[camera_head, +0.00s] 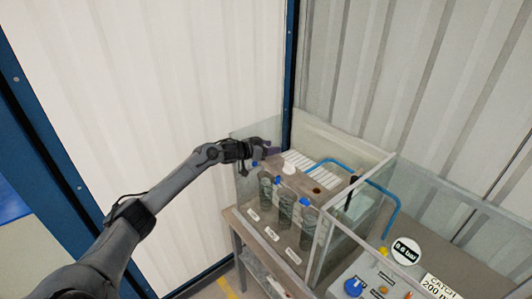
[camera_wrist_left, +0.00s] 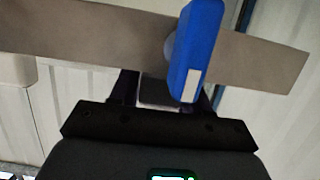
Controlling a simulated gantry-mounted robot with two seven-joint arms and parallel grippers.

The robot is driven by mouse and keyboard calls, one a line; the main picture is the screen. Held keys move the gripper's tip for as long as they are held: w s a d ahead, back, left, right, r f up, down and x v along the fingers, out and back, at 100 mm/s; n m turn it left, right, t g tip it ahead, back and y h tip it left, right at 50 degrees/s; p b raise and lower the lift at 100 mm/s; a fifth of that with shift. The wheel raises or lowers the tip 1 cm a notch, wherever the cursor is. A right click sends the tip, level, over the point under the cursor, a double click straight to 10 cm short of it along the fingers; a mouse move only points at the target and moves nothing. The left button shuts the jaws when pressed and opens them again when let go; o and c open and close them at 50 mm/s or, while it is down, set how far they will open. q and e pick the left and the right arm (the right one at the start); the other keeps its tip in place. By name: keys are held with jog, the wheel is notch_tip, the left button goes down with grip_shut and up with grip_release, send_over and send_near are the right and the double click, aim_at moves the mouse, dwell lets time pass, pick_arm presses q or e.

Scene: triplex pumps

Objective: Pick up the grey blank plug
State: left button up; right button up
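My left gripper (camera_head: 272,151) is at the back left corner of the clear-walled bench, above its top. In the left wrist view the two dark fingers of this gripper (camera_wrist_left: 166,90) stand apart. A dark grey block shows between them, partly hidden by a blue handle; I cannot tell whether it is the plug or part of the gripper. The blue handle (camera_wrist_left: 198,48) lies across the view near the right finger. I cannot make out the grey blank plug for sure in either view. My right gripper is not in view.
Clear cylinders with blue tops (camera_head: 285,212) stand in a row on the bench (camera_head: 262,234). A white piece (camera_head: 288,168) is near the gripper. A blue pipe (camera_head: 342,167) runs behind. Clear panels (camera_head: 343,238) enclose the bench. A control panel with a gauge (camera_head: 405,250) is at right.

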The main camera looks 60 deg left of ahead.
pick_arm(q)
jog(key=c, duration=0.5)
jog(key=shift+r, duration=0.1)
jog(key=shift+c, duration=0.2)
